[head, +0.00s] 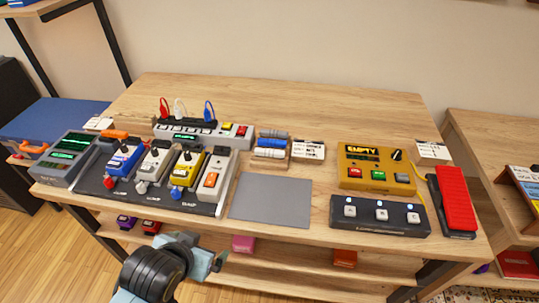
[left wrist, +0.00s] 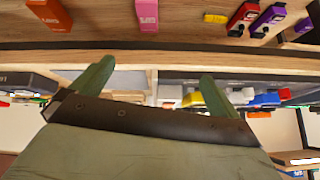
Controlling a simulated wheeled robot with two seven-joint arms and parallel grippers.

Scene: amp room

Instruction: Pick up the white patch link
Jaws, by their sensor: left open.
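The white patch link (head: 179,108) stands upright in a dark holder at the back left of the table, between a red link (head: 163,107) and a blue link (head: 209,110). My left gripper (head: 217,261) is low in front of the table's front edge, well apart from the links. In the left wrist view its two greenish fingers (left wrist: 153,85) are spread with nothing between them. I cannot make out the white link in that view. My right gripper is not in view.
A pedalboard (head: 147,195) with several pedals lies between the table front and the links. A grey mat (head: 271,200) is bare. A yellow box (head: 376,168), a footswitch (head: 380,215) and a red pedal (head: 455,198) stand at the right. The lower shelf holds small coloured pedals.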

